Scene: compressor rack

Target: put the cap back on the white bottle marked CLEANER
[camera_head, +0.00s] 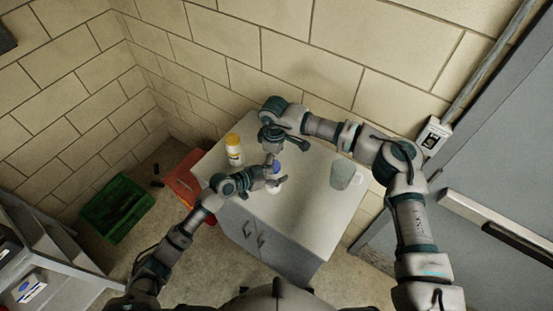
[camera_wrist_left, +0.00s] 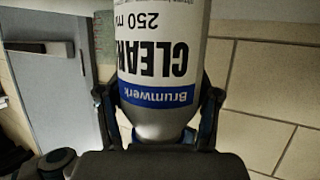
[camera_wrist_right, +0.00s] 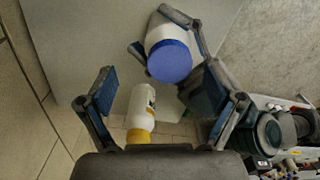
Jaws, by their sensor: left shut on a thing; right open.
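The white bottle marked CLEANER (camera_wrist_left: 160,60) is between the fingers of my left gripper (camera_wrist_left: 160,100), which is shut on it. In the head view the bottle (camera_head: 273,186) is over the near part of the cabinet top, partly hidden by my left gripper (camera_head: 268,177). The right wrist view shows a round blue cap (camera_wrist_right: 170,61) at the end of the white bottle; I cannot tell whether it is fully seated. My right gripper (camera_head: 283,140) is open and empty, beyond and above the bottle in the head view. Its fingers (camera_wrist_right: 170,95) are apart from the cap.
A white bottle with a yellow cap (camera_head: 233,150) stands at the left of the grey cabinet top (camera_head: 300,205). A translucent cup (camera_head: 342,174) stands at the right. A green crate (camera_head: 117,208) and a red box (camera_head: 186,177) are on the floor at left.

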